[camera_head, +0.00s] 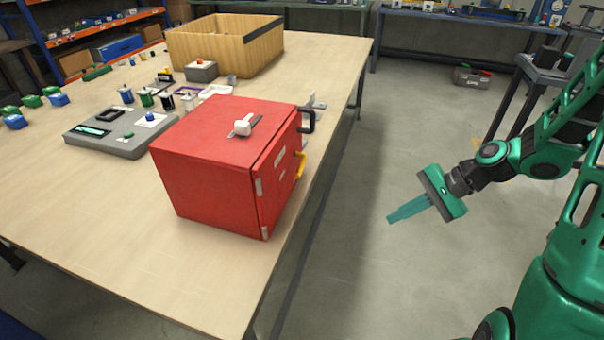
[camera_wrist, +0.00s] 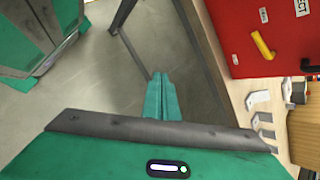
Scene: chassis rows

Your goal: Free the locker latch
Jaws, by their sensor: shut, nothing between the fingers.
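A red locker box (camera_head: 215,155) stands on the wooden table near its right edge. Its door is on the right side and looks shut. A yellow latch handle (camera_head: 300,165) sits on the door, with a dark handle (camera_head: 307,120) near the door's far edge. The yellow handle also shows tilted on the red door in the wrist view (camera_wrist: 262,45). A white piece with a dark strip (camera_head: 243,125) lies on the locker's top. My gripper (camera_head: 391,219) is shut and empty, over the floor to the right of the table and apart from the locker.
The wooden table (camera_head: 200,268) has a clear front area. A grey panel (camera_head: 120,138) and several small coloured parts lie left of the locker. A wooden crate (camera_head: 225,45) stands behind. Open floor (camera_head: 360,270) lies between table and arm.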

